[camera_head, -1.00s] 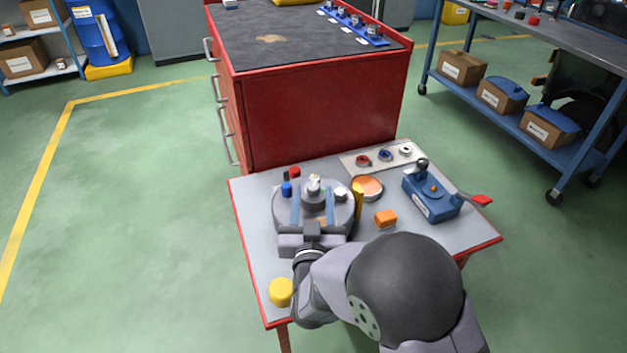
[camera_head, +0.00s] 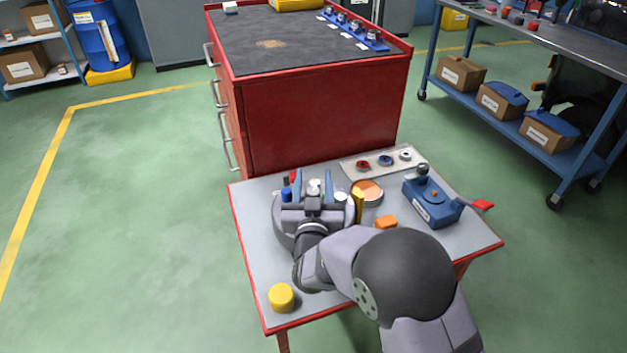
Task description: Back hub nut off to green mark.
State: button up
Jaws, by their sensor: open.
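A round grey hub fixture (camera_head: 283,228) stands at the left of the small grey table, mostly hidden by my gripper and wrist. A pale silver piece, apparently the hub nut (camera_head: 313,187), shows at its middle. My gripper (camera_head: 313,179) is over the fixture with its two blue-grey fingers apart, one on each side of this piece. I cannot tell whether they touch it. No green mark can be made out.
A red cabinet (camera_head: 315,115) stands behind.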

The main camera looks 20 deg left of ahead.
jog(key=c, duration=1)
jog(key=shift+c, duration=0.2)
jog(key=shift+m+h, duration=0.3)
jog(key=shift+h, duration=0.2)
jog(key=m+h+p, duration=0.1)
jog(key=m+h, duration=0.1)
jog(key=h, duration=0.1)
jog(key=d+m+t+h+p, duration=0.1)
jog(key=m+h, duration=0.1)
jog(key=h, duration=0.1)
jog(key=shift+w+d+t, duration=0.1)
jog(key=shift+d+t, duration=0.05)
jog(key=shift+t, duration=0.15)
jog(key=m+h, duration=0.1)
jog(key=h, duration=0.1)
jog(key=d+m+h, duration=0.1)
jog(key=h, duration=0.1)
jog(key=shift+f+m, duration=0.1)
jog(key=shift+m, duration=0.3)
jog(key=shift+d+m+g+h, duration=0.25)
jog(key=shift+m+g+h, duration=0.35)
jog(key=shift+h, duration=0.7)
jog(key=shift+d, duration=0.1)
jog(key=o, duration=1)
